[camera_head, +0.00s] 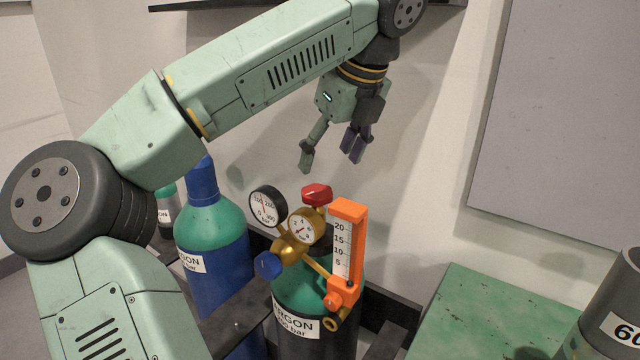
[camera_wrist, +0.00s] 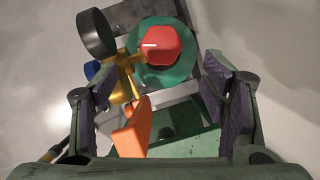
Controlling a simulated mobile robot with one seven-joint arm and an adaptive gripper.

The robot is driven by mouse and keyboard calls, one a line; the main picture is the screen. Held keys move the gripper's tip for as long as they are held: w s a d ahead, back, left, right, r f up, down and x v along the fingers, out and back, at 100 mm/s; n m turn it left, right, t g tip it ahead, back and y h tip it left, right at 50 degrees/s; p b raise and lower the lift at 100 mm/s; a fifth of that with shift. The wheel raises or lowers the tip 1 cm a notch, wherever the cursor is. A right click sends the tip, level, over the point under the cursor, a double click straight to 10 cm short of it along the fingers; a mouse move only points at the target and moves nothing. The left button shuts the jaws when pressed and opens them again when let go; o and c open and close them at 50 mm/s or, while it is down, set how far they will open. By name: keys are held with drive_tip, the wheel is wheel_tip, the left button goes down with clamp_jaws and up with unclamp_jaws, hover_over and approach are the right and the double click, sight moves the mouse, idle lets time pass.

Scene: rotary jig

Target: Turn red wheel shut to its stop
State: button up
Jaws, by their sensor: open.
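The red wheel (camera_head: 317,194) is a small knob with a white mark, on top of the green argon cylinder (camera_head: 300,290). In the wrist view the red wheel (camera_wrist: 158,46) shows from above, ahead of and between my fingers. My gripper (camera_head: 333,158) hangs above the red wheel with its fingers apart and empty. In the wrist view my gripper (camera_wrist: 162,105) is wide open, with a finger on each side of the picture. It does not touch the wheel.
Beside the wheel are a brass regulator (camera_head: 292,250), two gauges (camera_head: 268,206), a blue knob (camera_head: 268,265) and an upright orange flowmeter (camera_head: 345,245). A capped blue cylinder (camera_head: 212,245) stands to the left. A green tabletop (camera_head: 465,315) lies to the right.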

sight(318, 192)
drive_tip(key=p+x, duration=0.1)
drive_tip(key=x, duration=0.7)
drive_tip(key=shift+f+p, duration=0.15)
drive_tip(key=shift+p, duration=0.2)
drive_tip(key=shift+d, duration=0.1)
drive_tip(key=c, duration=1.1)
drive_tip(key=shift+c, duration=0.2)
